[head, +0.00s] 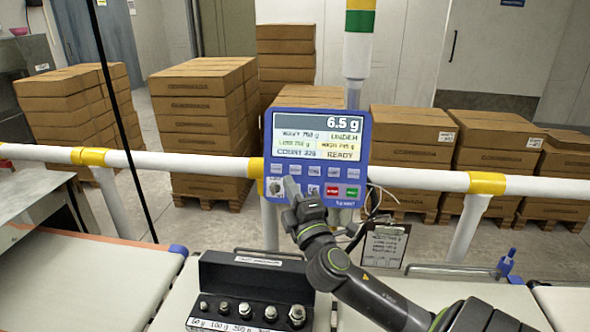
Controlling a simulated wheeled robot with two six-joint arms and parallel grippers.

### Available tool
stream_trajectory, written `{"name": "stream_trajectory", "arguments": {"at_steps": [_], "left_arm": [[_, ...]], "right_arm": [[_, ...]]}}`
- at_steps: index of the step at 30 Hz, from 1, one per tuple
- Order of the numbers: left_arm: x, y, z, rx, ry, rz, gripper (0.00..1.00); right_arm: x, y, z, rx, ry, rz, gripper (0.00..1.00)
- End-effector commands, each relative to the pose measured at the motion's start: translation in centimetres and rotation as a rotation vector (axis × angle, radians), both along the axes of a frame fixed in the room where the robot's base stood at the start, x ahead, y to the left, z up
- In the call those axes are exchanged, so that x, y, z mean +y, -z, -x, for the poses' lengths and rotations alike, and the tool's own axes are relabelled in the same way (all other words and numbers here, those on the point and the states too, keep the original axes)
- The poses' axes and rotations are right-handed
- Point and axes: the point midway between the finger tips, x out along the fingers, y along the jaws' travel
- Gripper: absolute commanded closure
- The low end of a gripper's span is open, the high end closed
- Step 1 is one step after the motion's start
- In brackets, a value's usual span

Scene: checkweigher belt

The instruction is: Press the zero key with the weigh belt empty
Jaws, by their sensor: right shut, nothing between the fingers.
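The blue weigh indicator (362,150) stands upright behind the belt. Its screen (321,136) reads 6.5 g, with UNDER and READY lit. Two rows of small keys sit under the screen, including a red key (332,191) and a green key (351,192). The key labels are too small to read, so I cannot tell which is zero. My right gripper (291,188) is shut and empty, its tip over the left part of the lower key row. I cannot tell whether it touches a key. The pale weigh belt (180,305) is partly hidden by my right arm. My left gripper is out of view.
A black case of several test weights (255,278) stands in the middle front; I cannot tell if it rests on the belt. A white rail (220,166) with yellow bands runs behind. A clipboard sheet (385,246) hangs right of the indicator. Stacked cartons (200,110) stand beyond.

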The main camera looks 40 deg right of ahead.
Motion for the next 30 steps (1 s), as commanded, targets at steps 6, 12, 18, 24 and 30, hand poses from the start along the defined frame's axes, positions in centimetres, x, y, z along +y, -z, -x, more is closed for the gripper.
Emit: {"name": "stream_trajectory", "arguments": {"at_steps": [6,12,18,24,30], "left_arm": [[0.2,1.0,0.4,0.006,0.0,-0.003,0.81],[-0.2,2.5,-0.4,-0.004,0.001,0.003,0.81],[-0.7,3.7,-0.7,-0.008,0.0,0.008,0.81],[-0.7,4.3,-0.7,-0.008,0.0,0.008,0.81],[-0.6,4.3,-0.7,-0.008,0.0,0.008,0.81]], "right_arm": [[-1.1,0.7,-1.0,0.001,0.0,0.004,1.0],[-3.3,1.6,-2.7,0.001,0.001,0.006,1.0],[-5.3,2.2,-4.2,0.001,0.002,0.003,1.0],[-6.3,2.4,-5.1,0.001,0.001,0.002,1.0],[-6.6,2.4,-5.3,0.0,0.0,0.001,1.0]]}}
